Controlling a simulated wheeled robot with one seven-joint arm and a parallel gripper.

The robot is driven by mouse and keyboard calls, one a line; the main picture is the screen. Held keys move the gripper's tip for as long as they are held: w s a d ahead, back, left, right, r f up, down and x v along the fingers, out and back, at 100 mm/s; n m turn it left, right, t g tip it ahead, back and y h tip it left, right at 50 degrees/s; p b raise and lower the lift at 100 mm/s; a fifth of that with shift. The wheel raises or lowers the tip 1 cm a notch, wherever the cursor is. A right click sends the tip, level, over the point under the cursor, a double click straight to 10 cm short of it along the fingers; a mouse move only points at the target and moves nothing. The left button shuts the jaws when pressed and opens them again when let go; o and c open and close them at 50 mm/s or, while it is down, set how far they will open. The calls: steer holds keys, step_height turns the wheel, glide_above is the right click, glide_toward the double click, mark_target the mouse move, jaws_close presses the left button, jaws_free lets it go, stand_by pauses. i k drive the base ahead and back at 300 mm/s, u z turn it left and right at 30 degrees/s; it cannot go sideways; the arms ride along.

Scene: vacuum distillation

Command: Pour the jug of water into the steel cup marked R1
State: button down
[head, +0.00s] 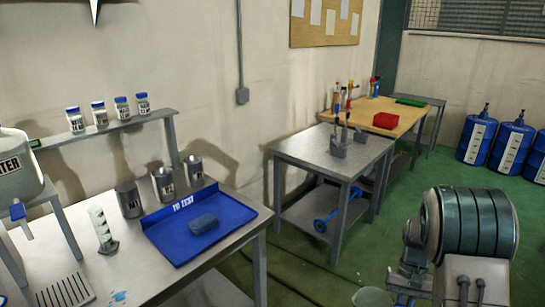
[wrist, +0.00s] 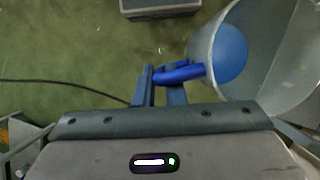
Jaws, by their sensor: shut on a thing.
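My gripper (wrist: 160,84) is shut on the blue handle (wrist: 182,74) of the water jug (wrist: 203,42) in the wrist view. The jug is pale and translucent, with blue water (wrist: 231,54) inside, and is cut off by the frame's right edge. In the head view a pale rounded edge, likely the jug (head: 371,298), shows at the bottom beside my arm. Three steel cups stand on the left table: a left cup (head: 129,200), a middle cup (head: 163,185) and a right cup (head: 194,171). Their markings are too small to read, so I cannot tell which is R1.
A blue "TO TEST" tray (head: 225,232) holding a dark blue block (head: 203,223) is in front of the cups. A clear cylinder (head: 101,230) and a large water container (head: 20,172) are to the left. The green floor (head: 300,270) between tables is mostly open.

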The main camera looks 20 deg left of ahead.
mark_target(193, 165)
steer(key=z, duration=0.35)
steer(key=i, duration=2.55)
steer(key=u, duration=0.7)
steer(key=i, duration=0.55)
steer(key=u, duration=1.4)
steer(key=i, duration=0.75)
steer(key=u, duration=0.65)
